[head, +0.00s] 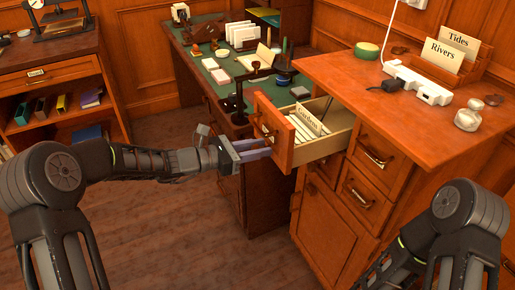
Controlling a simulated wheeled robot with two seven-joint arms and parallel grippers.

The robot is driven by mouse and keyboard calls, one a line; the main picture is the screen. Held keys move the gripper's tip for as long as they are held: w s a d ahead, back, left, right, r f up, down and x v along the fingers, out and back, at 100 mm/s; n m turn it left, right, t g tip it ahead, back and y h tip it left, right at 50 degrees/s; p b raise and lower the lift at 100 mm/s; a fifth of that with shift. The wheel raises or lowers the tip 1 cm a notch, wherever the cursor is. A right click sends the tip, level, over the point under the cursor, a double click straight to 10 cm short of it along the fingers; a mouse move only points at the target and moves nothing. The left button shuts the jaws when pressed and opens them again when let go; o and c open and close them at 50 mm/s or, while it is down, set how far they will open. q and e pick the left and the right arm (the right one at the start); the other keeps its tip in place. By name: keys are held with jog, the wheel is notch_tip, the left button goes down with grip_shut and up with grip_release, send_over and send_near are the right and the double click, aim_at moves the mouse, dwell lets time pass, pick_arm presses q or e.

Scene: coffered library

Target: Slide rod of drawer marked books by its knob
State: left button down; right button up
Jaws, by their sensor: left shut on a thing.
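An open wooden card drawer (283,150) sticks out to the left from the top of the orange-brown cabinet (335,215). Pale cards fill it, and one raised card (308,118) has a word I cannot read surely. My left gripper (270,148) is at the drawer's front face, coming from the left, with its fingers closed at the low part of the front. The knob is hidden by the fingertips, and the rod is not clearly visible. No "books" mark is readable. My right arm is at the lower right; its gripper is out of sight.
The cabinet top holds a white power strip (418,84), a card tray with "Rivers" (444,54) and "Tides" (458,38) cards, and a glass jar (468,119). A green-topped desk (222,76) stands behind the gripper. Closed drawers (371,152) are beside the open one. Floor at left is clear.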

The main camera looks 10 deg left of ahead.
pick_arm(q)
jog(key=c, duration=1)
grip_release()
jog(key=v, duration=0.7)
jog(key=shift+s+a, duration=0.2)
jog(key=shift+a, duration=0.1)
